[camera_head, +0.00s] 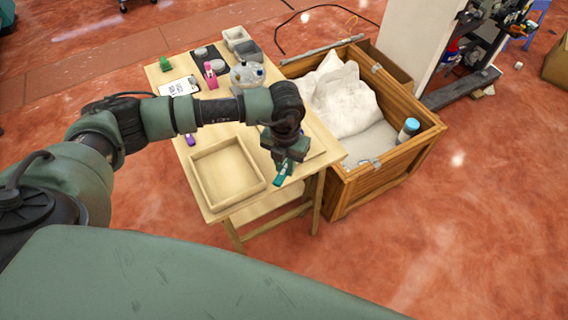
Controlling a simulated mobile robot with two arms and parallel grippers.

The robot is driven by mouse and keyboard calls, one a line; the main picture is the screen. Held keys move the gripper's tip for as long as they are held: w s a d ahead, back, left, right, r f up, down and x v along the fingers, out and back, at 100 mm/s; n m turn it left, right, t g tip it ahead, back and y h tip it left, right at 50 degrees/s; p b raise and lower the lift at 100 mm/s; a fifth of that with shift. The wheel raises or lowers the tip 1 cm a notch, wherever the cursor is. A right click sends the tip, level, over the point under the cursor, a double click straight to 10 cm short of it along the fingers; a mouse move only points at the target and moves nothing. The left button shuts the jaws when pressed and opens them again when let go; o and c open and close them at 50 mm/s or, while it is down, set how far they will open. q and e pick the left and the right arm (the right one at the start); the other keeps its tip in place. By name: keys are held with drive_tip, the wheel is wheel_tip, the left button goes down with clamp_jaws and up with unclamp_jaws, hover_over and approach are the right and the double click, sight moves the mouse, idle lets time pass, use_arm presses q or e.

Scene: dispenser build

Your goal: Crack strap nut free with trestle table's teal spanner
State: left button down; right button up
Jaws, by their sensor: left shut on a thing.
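My left gripper (285,166) hangs over the right front edge of the wooden trestle table (225,209), pointing down. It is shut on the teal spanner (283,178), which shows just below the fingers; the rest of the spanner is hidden. To its right stands an open wooden crate (391,171). A small grey metal fitting (362,163) sits on the crate's near left rim, apart from the spanner. I cannot make out the strap nut itself. My right gripper is out of view.
An empty shallow wooden tray (262,187) lies on the table's front. Small items, a clear jar (246,75) and grey bins (236,37) fill its back. The crate holds white sheeting (342,95) and a blue-capped bottle (407,130). Red floor right of the crate is clear.

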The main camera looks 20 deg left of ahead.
use_arm(q)
drive_tip(key=shift+d+n, duration=1.1)
drive_tip(key=shift+d, duration=0.1)
drive_tip(key=shift+w+d+n, duration=0.15)
drive_tip(key=shift+d+n, duration=0.4)
drive_tip(key=shift+w+d+n, duration=0.15)
drive_tip(key=shift+d+n, duration=0.35)
drive_tip(key=shift+n, duration=0.05)
drive_tip(key=shift+w+d+n, duration=0.25)
drive_tip(key=shift+d+n, duration=0.3)
drive_tip(key=shift+w+d+n, duration=0.25)
drive_tip(key=shift+d+n, duration=0.25)
drive_tip(key=shift+n, duration=0.05)
drive_tip(key=shift+d, duration=0.1)
